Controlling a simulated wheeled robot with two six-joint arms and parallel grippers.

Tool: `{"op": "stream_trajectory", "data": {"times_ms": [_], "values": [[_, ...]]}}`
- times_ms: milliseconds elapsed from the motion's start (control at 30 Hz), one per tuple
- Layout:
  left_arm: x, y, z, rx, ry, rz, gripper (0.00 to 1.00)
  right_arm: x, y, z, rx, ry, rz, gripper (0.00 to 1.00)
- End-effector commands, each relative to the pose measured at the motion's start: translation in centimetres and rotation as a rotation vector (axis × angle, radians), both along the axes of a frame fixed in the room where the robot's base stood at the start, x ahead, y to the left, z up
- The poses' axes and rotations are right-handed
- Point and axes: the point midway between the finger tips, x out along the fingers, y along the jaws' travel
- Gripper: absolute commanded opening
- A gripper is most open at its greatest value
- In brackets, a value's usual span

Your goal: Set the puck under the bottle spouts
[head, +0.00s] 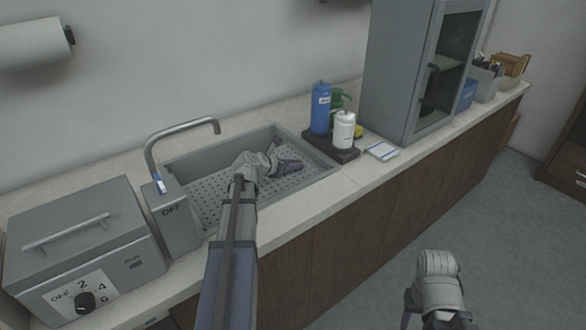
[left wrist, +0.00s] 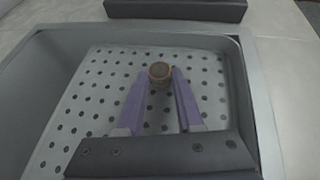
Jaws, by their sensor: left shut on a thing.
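The puck (left wrist: 159,72) is a small round disc with a brown face and a copper-toned rim. My left gripper (left wrist: 160,76) is shut on it, with the puck between the tips of its purple fingers, over the perforated sink floor. In the head view my left gripper (head: 290,164) is over the right part of the sink; the puck is too small to tell there. The blue bottle (head: 321,108) and the white bottle (head: 343,130) stand on a dark tray (head: 337,151) right of the sink. A green bottle (head: 337,97) is partly hidden behind them.
The grey sink (head: 222,146) has raised walls around a perforated floor, and a faucet (head: 181,129) arches at its left. A glass-fronted cabinet (head: 412,75) stands right of the bottles. A white pad (head: 381,151) lies near the tray. The front counter strip is clear.

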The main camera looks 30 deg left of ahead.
Motion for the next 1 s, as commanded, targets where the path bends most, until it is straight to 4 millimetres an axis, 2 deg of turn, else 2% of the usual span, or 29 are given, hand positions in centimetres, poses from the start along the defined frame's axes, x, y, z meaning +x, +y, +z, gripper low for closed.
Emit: {"op": "stream_trajectory", "data": {"times_ms": [267,300,533,867,1000], "values": [[0.0,0.0,-0.4,0.000,0.000,0.000,0.00,0.0,0.0,-0.4,0.000,0.000,0.000,0.50],[0.0,0.0,-0.2,0.000,0.000,0.000,0.40,0.0,0.0,-0.2,0.000,0.000,0.000,0.50],[0.0,0.0,-0.2,0.000,0.000,0.000,0.65,0.0,0.0,-0.2,0.000,0.000,0.000,0.50],[0.0,0.0,0.4,0.000,0.000,0.000,0.65,0.0,0.0,0.4,0.000,0.000,0.000,0.50],[-2.1,0.3,1.6,0.000,0.000,0.004,0.65,0.0,0.0,1.6,0.000,0.000,0.000,0.50]]}}
